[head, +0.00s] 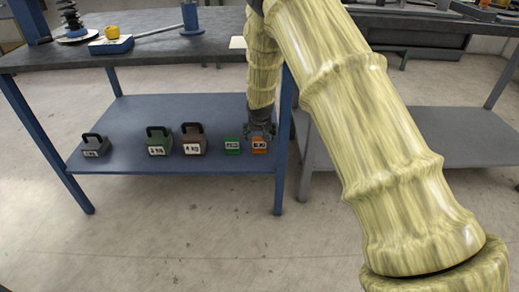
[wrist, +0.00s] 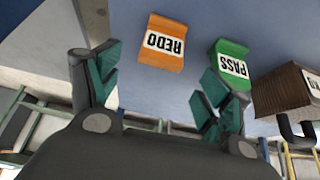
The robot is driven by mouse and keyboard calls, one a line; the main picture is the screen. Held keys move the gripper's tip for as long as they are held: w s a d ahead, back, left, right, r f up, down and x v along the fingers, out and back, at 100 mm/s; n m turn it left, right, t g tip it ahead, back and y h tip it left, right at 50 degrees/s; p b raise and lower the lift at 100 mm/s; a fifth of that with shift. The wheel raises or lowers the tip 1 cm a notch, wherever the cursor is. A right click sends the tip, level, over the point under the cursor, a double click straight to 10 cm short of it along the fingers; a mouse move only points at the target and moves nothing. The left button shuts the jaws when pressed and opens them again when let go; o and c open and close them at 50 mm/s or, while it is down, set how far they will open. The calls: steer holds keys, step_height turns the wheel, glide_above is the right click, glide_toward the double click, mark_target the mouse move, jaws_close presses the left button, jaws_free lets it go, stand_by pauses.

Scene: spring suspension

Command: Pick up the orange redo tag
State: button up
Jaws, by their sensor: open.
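The orange redo tag (head: 259,146) stands on the blue lower shelf (head: 130,125) near its right end. In the wrist view the orange tag (wrist: 163,45) shows upside down with "REDO" on a white label, ahead of the space between my fingers. My gripper (head: 260,130) is just above or behind the tag in the head view. In the wrist view my gripper (wrist: 160,90) is open, with its green-padded fingers apart and nothing between them. I see a gap between the fingertips and the tag.
A green pass tag (head: 232,146) stands close to the left of the orange tag; in the wrist view it (wrist: 231,60) is near one finger. A blue table leg (head: 282,150) is close on the right.

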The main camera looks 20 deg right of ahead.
mark_target(259, 138)
steer(key=b+x, duration=0.1)
steer(key=x, duration=0.3)
steer(key=shift+f, duration=0.1)
steer(key=shift+b+x, duration=2.05)
steer(key=shift+x, duration=0.55)
steer(key=c, duration=1.1)
